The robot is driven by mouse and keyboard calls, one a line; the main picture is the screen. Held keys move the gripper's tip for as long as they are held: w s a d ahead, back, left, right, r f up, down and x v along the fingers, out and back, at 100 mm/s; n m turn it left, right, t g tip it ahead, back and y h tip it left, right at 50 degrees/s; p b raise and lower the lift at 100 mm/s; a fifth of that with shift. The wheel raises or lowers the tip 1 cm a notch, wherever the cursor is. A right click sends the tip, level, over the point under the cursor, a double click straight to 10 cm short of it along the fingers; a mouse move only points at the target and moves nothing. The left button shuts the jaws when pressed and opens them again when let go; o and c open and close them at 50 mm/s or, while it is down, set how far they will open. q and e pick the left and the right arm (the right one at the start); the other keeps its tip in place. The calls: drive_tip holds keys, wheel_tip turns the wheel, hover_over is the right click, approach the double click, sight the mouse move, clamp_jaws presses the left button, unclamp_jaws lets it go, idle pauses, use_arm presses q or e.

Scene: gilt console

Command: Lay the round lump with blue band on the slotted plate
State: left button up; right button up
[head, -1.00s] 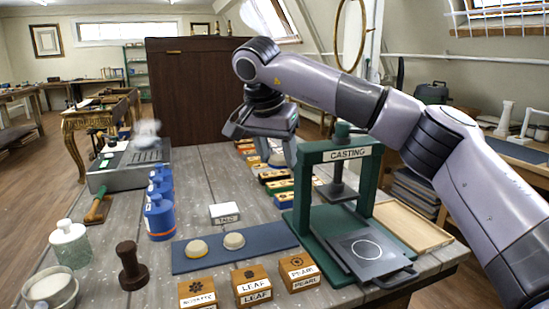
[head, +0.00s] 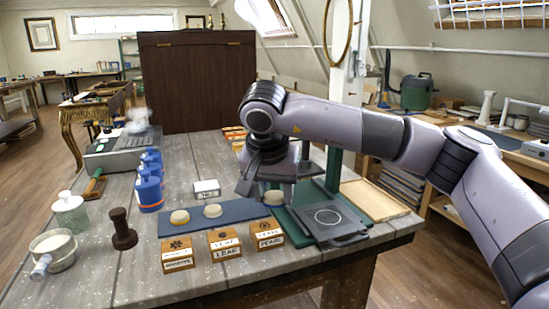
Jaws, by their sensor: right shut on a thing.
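My right gripper (head: 271,197) is shut on a small pale round lump (head: 273,198), held low near the right end of the blue mat, just left of the press; no blue band can be made out on it. Two other pale round lumps, one at left (head: 179,217) and one at right (head: 213,211), lie on the blue mat (head: 240,208). The slotted plate (head: 133,142) is the top of a grey metal box at the far left of the table, with steam above it. My left gripper is not in view.
A green press base holds a dark plate with a circle (head: 328,217); my right arm hides much of its frame. Blue bottles (head: 150,187) stand between the mat and the box. Labelled wooden blocks (head: 224,245) stand in front. A dark stamp (head: 122,230) and a pan (head: 53,250) stand front left.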

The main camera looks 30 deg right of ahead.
drive_tip(key=s+a+f+n+y, duration=0.1)
drive_tip(key=s+a+f+n, duration=0.2)
drive_tip(key=f, duration=0.4)
drive_tip(key=s+a+f+n+t+y, duration=0.1)
drive_tip(key=s+a+f+n, duration=0.2)
drive_tip(key=f, duration=0.4)
drive_tip(key=s+a+f+n+y, duration=0.1)
drive_tip(key=s+a+f+n, duration=0.2)
drive_tip(key=s+f, duration=0.3)
drive_tip(key=shift+s+a+f, duration=0.25)
drive_tip(key=shift+a+f, duration=0.3)
drive_tip(key=shift+a, duration=0.1)
